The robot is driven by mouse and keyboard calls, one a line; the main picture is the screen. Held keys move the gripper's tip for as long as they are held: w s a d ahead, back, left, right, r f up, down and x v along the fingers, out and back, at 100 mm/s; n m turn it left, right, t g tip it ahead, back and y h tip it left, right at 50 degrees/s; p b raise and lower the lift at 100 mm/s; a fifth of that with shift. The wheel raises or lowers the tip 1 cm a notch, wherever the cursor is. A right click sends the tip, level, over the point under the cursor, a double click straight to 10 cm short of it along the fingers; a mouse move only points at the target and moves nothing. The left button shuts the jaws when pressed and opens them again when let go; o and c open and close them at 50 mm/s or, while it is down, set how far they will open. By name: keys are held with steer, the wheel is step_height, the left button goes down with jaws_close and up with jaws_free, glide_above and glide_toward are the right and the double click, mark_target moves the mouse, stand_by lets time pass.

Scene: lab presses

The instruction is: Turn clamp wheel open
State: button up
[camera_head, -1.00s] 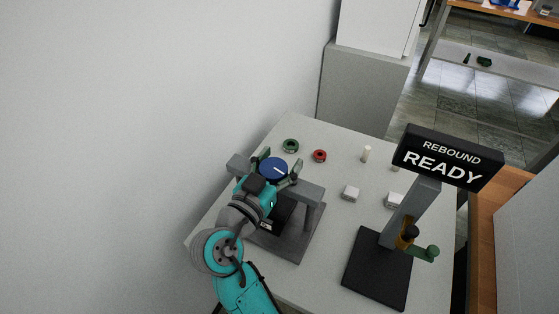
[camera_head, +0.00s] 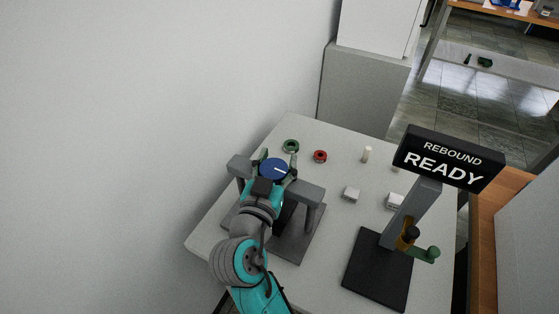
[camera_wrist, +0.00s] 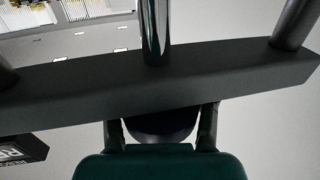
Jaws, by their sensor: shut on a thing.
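The clamp wheel (camera_head: 274,168) is a blue disc with a white line on its top face, above the crossbar of the grey clamp frame (camera_head: 309,193) on the table. My gripper (camera_head: 276,169) is shut on the wheel, with a finger on each side of its rim. In the wrist view the dark wheel (camera_wrist: 160,126) lies between my two fingers (camera_wrist: 162,122), close to the crossbar (camera_wrist: 200,79). A shiny screw (camera_wrist: 155,32) shows beyond the crossbar. The lower part of the clamp is partly hidden by my arm.
A green ring (camera_head: 290,146) and a red ring (camera_head: 320,156) lie behind the clamp. Small pale blocks (camera_head: 351,194) and a white cylinder (camera_head: 366,154) stand to the right. The rebound tester (camera_head: 382,268) with its "REBOUND READY" sign (camera_head: 448,158) stands at the right. A wall borders the left.

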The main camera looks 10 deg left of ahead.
steer(key=shift+a+f+n+y, duration=0.1)
steer(key=shift+a+n+y, duration=0.1)
steer(key=shift+n+y, duration=0.95)
steer(key=shift+a+n+y, duration=0.2)
steer(key=shift+n+y, duration=0.45)
steer(key=shift+y, duration=1)
steer(key=o, duration=0.9)
steer(key=shift+s, duration=0.1)
steer(key=s+d, duration=0.2)
steer(key=s, duration=0.9)
steer(key=shift+s, duration=0.4)
